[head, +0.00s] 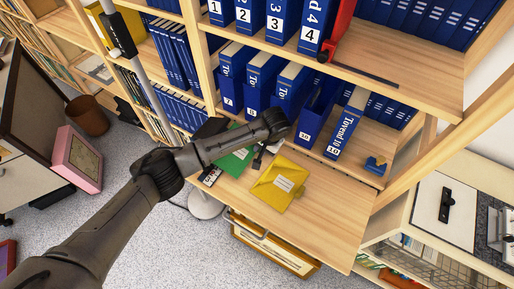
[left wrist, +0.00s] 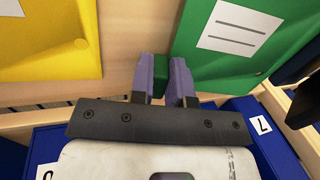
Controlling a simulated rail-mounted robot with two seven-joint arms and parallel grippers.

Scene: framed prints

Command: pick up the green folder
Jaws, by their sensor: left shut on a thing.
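The green folder (head: 233,162) lies on the wooden shelf board, partly hidden behind my left arm in the head view. In the left wrist view the green folder (left wrist: 215,62) fills the upper right, with a white label on it. My left gripper (head: 259,161) is at the folder's edge. In the left wrist view its purple fingers (left wrist: 162,68) are closed with a small green piece of the folder between them. I cannot tell whether the folder is lifted off the board. My right gripper is not in view.
A yellow folder (head: 276,186) with a white label lies beside the green one on the board (head: 325,218). Blue numbered binders (head: 262,82) stand close behind. A blue tape dispenser (head: 375,166) sits at the right. The board's front right is clear.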

